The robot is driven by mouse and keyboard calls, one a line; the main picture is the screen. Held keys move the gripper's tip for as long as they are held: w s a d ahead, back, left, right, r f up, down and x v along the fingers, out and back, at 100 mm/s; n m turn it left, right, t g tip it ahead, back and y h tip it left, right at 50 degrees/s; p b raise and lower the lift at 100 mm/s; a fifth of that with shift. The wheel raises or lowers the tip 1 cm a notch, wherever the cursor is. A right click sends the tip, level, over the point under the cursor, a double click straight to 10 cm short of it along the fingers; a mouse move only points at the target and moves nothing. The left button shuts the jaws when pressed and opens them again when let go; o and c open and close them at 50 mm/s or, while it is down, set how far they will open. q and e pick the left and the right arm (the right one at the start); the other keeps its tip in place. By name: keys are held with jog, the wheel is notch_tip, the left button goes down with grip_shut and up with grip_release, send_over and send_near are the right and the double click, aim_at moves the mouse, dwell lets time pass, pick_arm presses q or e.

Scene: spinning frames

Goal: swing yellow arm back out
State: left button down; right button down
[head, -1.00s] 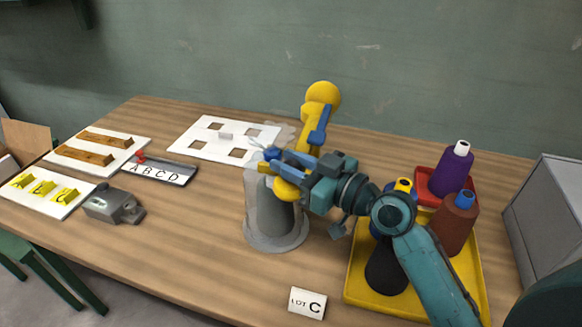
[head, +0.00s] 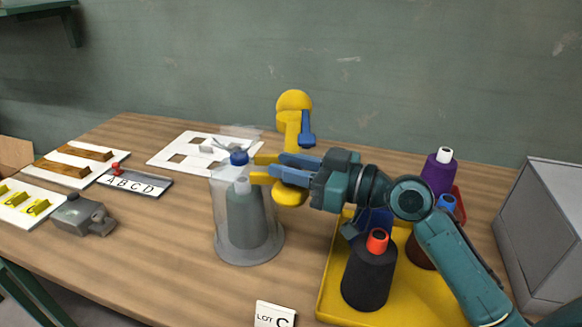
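The yellow arm (head: 292,128) stands behind my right gripper, with a rounded yellow head at its top and a blue piece on its right side. A yellow rounded part (head: 289,194) shows below the gripper; how it joins the arm is hidden. My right gripper (head: 262,169) points left in front of the yellow arm, its two blue, yellow-ended fingers apart. Whether the fingers touch the arm or cylinder I cannot tell. My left gripper is out of view.
A yellow tray (head: 335,285) at right holds a black cone (head: 369,275) with a red top and other cones. A LOT C card (head: 275,315) stands in front. White boards and an A B C D slider (head: 135,182) lie left. A grey box (head: 545,225) stands far right.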

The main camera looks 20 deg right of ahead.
jog(key=c, duration=1.2)
grip_release()
jog(key=shift+r, duration=0.1)
notch_tip(320, 180, up, 10)
jog(key=shift+f+p, duration=0.1)
jog(key=shift+p, duration=0.5)
jog(key=shift+c, duration=0.2)
